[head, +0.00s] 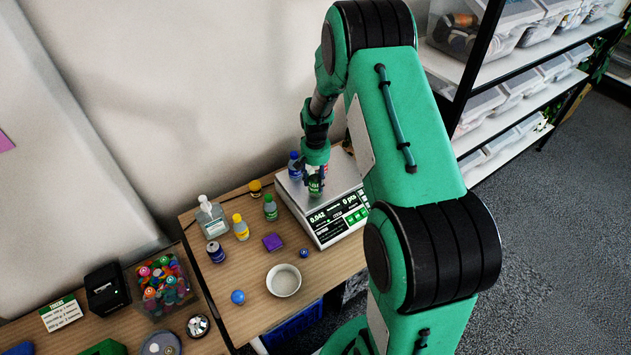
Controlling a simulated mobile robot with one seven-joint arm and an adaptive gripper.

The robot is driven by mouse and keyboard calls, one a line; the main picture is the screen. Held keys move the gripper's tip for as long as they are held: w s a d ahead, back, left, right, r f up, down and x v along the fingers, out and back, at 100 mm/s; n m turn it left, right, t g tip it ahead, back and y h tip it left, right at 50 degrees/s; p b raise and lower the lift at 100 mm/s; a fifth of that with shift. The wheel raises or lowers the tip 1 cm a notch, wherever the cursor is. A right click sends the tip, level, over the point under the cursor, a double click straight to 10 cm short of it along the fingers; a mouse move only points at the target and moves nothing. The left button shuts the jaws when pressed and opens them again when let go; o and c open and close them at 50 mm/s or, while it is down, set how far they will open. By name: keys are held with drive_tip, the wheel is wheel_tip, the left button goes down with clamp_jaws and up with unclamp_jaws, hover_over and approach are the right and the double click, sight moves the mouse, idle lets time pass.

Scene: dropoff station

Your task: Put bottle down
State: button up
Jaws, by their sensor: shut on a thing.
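My gripper (316,173) points down over the scale and is shut on a small bottle with a green label (315,187). The bottle is upright at the left part of the scale's pan (340,180); I cannot tell whether its base touches the pan. My gripper hides the bottle's top. A blue bottle (294,167) stands on the pan's back left, just left of my gripper. The scale's front has a lit display (318,217), too small to read surely.
A shelf (500,69) stands at right.

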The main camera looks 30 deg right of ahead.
drive_tip(key=shift+f, duration=0.15)
drive_tip(key=o, duration=1.3)
drive_tip(key=shift+f, duration=0.1)
wheel_tip(320, 180, up, 12)
drive_tip(key=shift+r+p, duration=0.2)
drive_tip(key=shift+p, duration=0.35)
